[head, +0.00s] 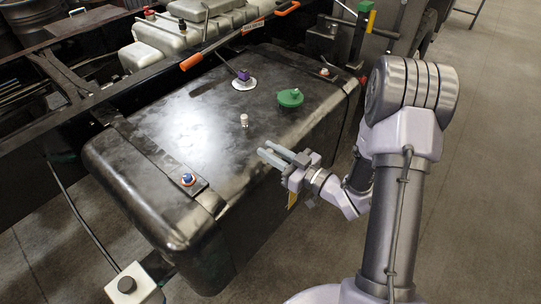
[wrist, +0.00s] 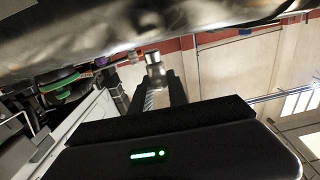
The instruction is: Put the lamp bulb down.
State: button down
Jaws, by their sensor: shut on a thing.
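In the wrist view my gripper (wrist: 158,85) is shut on the lamp bulb (wrist: 155,71), a small grey piece with a pale end that sticks out past the fingertips. In the head view my gripper (head: 268,149) is at the near right side of the black tank (head: 155,145), by its top edge. The bulb cannot be made out between the fingers there. A small pale, upright piece (head: 244,120) shows over the tank top, apart from the fingertips in the picture; I cannot tell what it is.
A green cap (head: 290,98), a purple connector (head: 243,76) on a white disc and a blue-topped bolt (head: 188,179) stand on the tank. An orange-ended bar (head: 240,36) crosses behind. A white box (head: 133,285) stands front left. The floor (head: 480,180) at right is clear.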

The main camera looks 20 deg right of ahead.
jog(key=shift+r, duration=0.1)
jog(key=shift+f, duration=0.3)
jog(key=c, duration=1.3)
grip_release()
jog(key=shift+r, duration=0.1)
jog(key=shift+r, duration=0.1)
